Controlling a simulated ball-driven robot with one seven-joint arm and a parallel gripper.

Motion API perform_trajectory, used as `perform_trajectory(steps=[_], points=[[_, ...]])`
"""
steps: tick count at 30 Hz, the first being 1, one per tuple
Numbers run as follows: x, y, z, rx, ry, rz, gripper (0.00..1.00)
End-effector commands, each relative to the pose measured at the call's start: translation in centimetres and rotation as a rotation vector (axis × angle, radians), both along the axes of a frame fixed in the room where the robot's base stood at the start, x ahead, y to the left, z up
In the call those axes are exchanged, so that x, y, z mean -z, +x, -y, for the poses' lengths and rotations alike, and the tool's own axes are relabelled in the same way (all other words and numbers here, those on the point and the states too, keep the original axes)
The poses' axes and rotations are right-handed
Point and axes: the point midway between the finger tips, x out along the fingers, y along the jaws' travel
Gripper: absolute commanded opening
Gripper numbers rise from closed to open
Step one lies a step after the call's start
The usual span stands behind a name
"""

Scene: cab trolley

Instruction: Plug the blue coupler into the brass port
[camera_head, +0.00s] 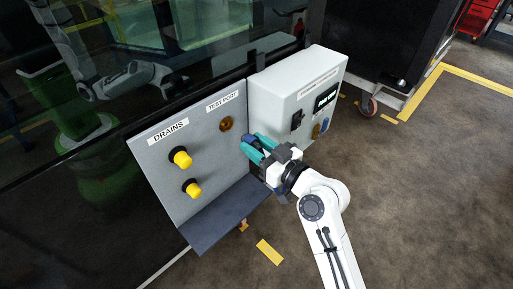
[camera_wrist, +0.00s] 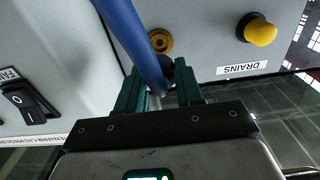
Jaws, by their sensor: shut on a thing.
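My gripper (camera_head: 251,143) has teal fingers and is in front of the grey panel, just right of and below the brass port (camera_head: 226,124). In the wrist view my gripper (camera_wrist: 159,76) is shut on the blue coupler (camera_wrist: 150,70), a long blue cylinder that runs up and left out of the picture. A dark piece shows beside its held end. The brass port (camera_wrist: 160,40) appears just beyond the fingertips, apart from them. In the head view the coupler is mostly hidden by the fingers, and I cannot make it out clearly.
Two yellow drain caps (camera_head: 181,158) stick out of the panel (camera_head: 160,165) left of the port. A grey box (camera_head: 290,80) with a black switch (camera_head: 296,121) juts out close to my gripper's right. A dark shelf (camera_head: 225,222) projects below. Open floor lies to the right.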

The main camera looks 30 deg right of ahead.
Motion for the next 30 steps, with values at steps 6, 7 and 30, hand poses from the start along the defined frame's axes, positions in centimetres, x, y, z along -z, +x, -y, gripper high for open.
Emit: perform_trajectory(steps=[6,7,30], points=[[-0.1,0.7,-0.2,-0.001,0.001,0.000,0.00],[-0.1,0.8,-0.2,-0.001,0.001,0.000,0.00],[0.0,5.5,-1.8,0.000,0.001,0.000,0.00]])
